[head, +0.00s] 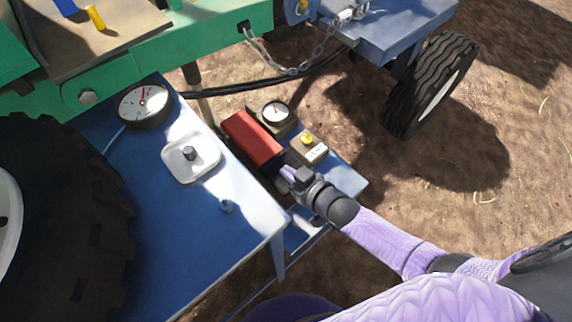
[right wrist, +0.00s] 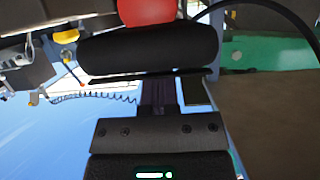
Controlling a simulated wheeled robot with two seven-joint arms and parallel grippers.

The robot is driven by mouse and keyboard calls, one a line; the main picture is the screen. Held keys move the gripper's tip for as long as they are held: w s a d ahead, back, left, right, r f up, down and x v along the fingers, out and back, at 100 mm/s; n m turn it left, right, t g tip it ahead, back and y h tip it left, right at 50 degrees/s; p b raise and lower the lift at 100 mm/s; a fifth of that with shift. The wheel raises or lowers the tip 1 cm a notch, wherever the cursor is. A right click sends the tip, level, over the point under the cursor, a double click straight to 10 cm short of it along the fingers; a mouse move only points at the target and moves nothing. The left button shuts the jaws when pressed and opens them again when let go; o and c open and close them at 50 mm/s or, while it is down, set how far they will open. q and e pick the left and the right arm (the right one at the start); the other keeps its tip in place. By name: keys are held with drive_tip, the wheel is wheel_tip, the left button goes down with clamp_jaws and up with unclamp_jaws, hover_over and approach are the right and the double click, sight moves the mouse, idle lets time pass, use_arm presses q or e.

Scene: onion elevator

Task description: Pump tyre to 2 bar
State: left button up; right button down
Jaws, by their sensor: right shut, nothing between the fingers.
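A large dark tyre (head: 75,215) stands at the left of the head view, and a smaller treaded tyre (head: 405,105) is at the upper right. A red pump-like unit (head: 252,138) sits on a low blue platform, with a round white-faced gauge (head: 276,113) behind it and a box with a yellow knob (head: 308,139) to its right. My right gripper (head: 288,174) is shut and empty, just in front of the red unit. In the right wrist view its fingers (right wrist: 172,90) are close to a black cylinder (right wrist: 150,50); contact is unclear. My left gripper is out of view.
A blue table (head: 195,225) holds a black-rimmed dial (head: 143,103) and a pale tray (head: 170,168) with a small dark cap (head: 189,154). A black hose (head: 265,85) and a chain (head: 290,68) cross behind. A blue trailer (head: 395,30) stands at the back right. Bare ground lies right.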

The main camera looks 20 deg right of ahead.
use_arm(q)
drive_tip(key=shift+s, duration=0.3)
use_arm(e)
drive_tip(key=shift+s+d+f, duration=0.1)
drive_tip(key=shift+s+f, duration=0.25)
drive_tip(key=shift+f, duration=0.2)
drive_tip(key=shift+r, duration=0.2)
drive_tip(key=r+p, duration=0.1)
drive_tip(key=r, duration=0.1)
drive_tip(key=r+p, duration=0.4)
drive_tip(key=shift+w, duration=0.25)
use_arm(q)
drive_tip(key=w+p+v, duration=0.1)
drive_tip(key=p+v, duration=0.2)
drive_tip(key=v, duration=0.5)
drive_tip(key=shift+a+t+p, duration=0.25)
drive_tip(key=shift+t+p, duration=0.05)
drive_tip(key=shift+p, duration=0.1)
use_arm(e)
drive_tip(key=s+d, duration=0.3)
drive_tip(key=s, duration=0.6)
drive_tip(key=shift+s+r, duration=0.15)
drive_tip(key=shift+r, duration=0.2)
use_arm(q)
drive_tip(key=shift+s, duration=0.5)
use_arm(e)
drive_tip(key=shift+d, duration=0.1)
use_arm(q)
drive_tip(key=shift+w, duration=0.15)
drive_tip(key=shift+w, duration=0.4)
